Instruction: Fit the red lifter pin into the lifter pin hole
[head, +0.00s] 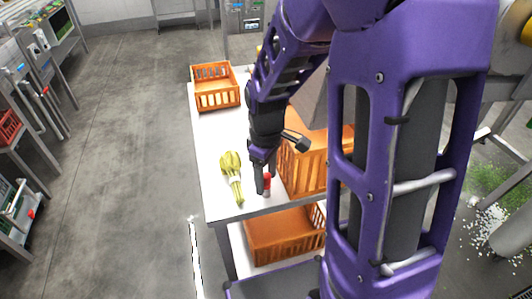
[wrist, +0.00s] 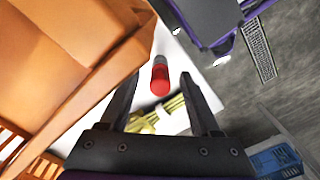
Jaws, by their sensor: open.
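The red lifter pin (head: 267,181), red with a grey end, is on the white table near its front edge. In the wrist view the pin (wrist: 160,80) shows between my two fingers, with its red end nearer the camera. My gripper (head: 264,184) is open and right at the pin, pointing down. In the wrist view the gripper (wrist: 165,95) has a gap on both sides of the pin, and no contact shows. I cannot make out the lifter pin hole in either view.
A large orange crate (head: 308,165) stands close to the right of my gripper. Yellow-green tongs or stalks (head: 234,177) lie to its left. A smaller orange crate (head: 216,88) sits at the table's far end. Another orange crate (head: 285,236) is on the lower shelf.

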